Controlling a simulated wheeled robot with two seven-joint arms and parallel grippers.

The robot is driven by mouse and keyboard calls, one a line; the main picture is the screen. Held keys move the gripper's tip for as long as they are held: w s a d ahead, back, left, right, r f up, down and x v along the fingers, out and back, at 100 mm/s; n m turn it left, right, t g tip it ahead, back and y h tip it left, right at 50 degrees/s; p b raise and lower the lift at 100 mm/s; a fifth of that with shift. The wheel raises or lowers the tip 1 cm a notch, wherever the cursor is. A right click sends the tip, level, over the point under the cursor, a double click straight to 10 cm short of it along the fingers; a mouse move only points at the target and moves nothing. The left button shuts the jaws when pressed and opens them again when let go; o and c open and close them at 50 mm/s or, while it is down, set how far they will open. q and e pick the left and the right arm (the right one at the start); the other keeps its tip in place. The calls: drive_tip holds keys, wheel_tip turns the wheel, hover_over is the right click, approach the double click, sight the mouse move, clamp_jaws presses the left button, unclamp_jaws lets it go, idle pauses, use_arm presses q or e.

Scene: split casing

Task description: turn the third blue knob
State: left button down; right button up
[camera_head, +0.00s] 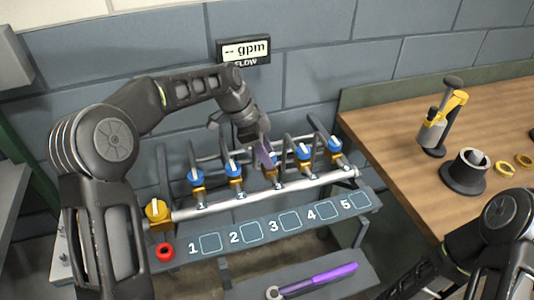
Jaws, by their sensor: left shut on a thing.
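A row of blue knobs sits on yellow valve bodies along a silver pipe. The third blue knob (274,158) is mostly hidden behind my left gripper (267,156), which reaches down onto it from above and is shut on it. The first knob (197,177) and second knob (234,170) are to its left. The fourth knob (304,151) and fifth knob (335,145) are to its right. Below the pipe, a panel (262,235) carries the numbers 1 to 5 beside square outlines. My right arm shows at the lower right, but its gripper is out of the picture.
A yellow valve (157,210) and a red ring (165,253) are at the pipe's left end. A flow display (243,51) hangs on the block wall. A purple-handled tool (315,280) lies on a lower shelf. A wooden table (395,130) with a yellow-and-grey tool (440,118) stands right.

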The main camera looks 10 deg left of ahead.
use_arm(q)
drive_tip(key=m+g+p, duration=0.2)
drive_tip(key=m, duration=0.3)
drive_tip(key=shift+w, duration=0.15)
drive_tip(key=shift+m, duration=0.3)
drive_tip(key=c, duration=0.9)
unclamp_jaws()
drive_tip(key=shift+r, duration=0.1)
